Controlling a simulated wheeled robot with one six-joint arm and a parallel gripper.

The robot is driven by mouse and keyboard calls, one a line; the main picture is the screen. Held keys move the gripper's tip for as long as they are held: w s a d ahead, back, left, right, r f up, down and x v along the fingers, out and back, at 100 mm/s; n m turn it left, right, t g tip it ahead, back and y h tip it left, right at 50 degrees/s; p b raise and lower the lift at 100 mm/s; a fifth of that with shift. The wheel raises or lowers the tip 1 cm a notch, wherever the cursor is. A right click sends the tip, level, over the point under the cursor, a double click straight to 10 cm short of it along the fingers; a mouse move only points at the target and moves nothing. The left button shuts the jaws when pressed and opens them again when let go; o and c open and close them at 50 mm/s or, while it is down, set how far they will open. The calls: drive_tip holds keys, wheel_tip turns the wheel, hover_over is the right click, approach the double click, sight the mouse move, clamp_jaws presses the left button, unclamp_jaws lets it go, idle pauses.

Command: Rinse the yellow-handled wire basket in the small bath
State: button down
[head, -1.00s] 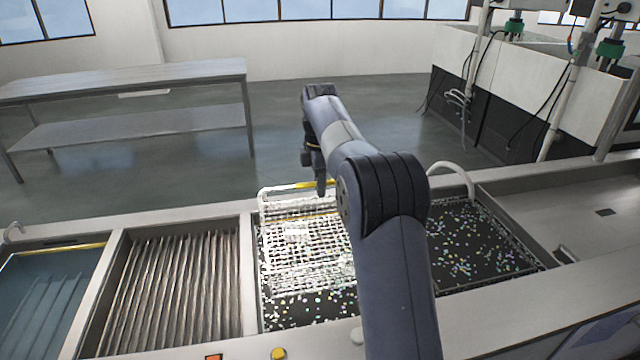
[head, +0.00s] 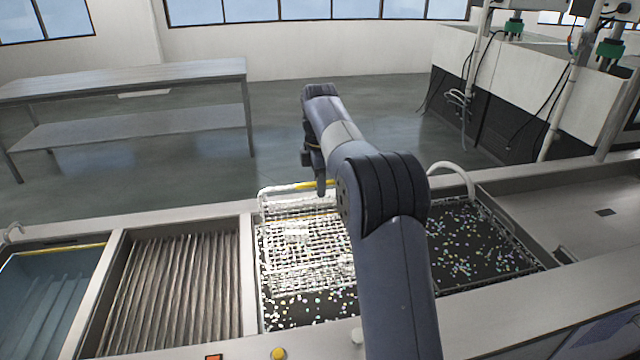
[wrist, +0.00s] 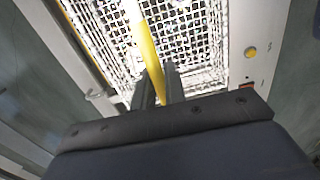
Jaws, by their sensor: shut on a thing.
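The wire basket (head: 300,245) is a bright metal mesh box with a yellow handle bar (wrist: 151,52). In the head view it is at the left part of the speckled dark tank (head: 310,312), left of my arm. I cannot tell whether it hangs just above the tank or sits partly in it. My gripper (wrist: 160,78) is shut on the yellow handle; its fingers are above the basket's edge. In the head view my arm hides part of the basket and tank. A bluish water-filled bath (head: 35,310) with a yellow far edge is at the far left.
A ribbed drain section (head: 175,295) lies between the bluish bath and the speckled tank. A white curved pipe (head: 455,172) rises behind the tank. A flat basin (head: 590,215) is at the right. A metal table (head: 125,80) stands behind, across open floor.

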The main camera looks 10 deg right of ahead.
drive_tip(key=shift+r+p, duration=3)
drive_tip(key=shift+p, duration=0.1)
drive_tip(key=shift+r+p, duration=0.35)
drive_tip(key=shift+r, duration=0.65)
